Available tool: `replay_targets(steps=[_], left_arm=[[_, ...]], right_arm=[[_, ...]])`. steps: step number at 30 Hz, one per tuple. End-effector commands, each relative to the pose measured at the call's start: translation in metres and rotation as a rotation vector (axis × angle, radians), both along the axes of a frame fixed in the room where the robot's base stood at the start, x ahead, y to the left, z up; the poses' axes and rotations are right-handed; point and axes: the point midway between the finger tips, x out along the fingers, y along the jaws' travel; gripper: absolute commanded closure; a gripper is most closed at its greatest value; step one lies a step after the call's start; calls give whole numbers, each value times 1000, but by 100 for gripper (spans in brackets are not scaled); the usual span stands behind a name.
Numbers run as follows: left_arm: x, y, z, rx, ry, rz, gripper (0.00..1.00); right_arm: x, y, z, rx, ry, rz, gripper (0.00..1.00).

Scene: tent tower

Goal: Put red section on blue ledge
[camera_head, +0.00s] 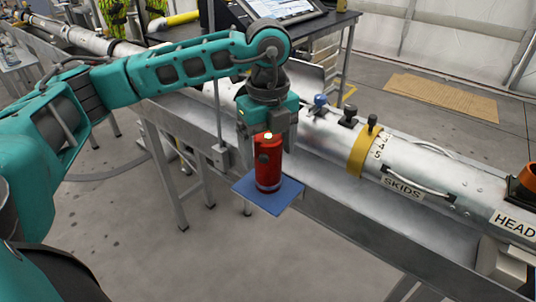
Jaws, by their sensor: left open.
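The red section (268,165) is a short red cylinder standing upright on the blue ledge (268,204). The ledge is a flat blue plate at the near side of the metal bench. My left gripper (266,136) points down from above, right at the top of the red section. Its jaws are open, and the top of the section shows between or just below them. I cannot tell whether a finger touches it. My right gripper is not in view.
A long metal tube (410,172) with a yellow band (364,150) lies along the metal bench behind the ledge. A black table (325,22) with a screen stands at the back. Open floor lies in front of the bench.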

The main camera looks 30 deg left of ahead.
Motion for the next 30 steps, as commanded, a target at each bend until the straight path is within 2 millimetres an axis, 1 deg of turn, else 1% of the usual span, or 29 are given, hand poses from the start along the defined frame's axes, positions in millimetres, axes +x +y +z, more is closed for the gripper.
replay_targets(steps=[1,6,9,12,15,18,30], left_arm=[[1,0,13,0,-5,0,17],[1,-1,51,-1,-4,-1,17],[1,-1,70,0,-3,-1,17],[1,-1,84,0,-3,-1,17],[0,0,92,0,0,-1,17],[0,0,96,0,0,-1,17],[0,0,96,0,1,-1,17]], right_arm=[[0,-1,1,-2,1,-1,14],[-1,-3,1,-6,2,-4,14],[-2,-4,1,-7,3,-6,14],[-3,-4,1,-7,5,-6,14],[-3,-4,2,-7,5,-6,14],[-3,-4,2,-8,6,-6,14],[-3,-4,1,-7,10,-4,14]])
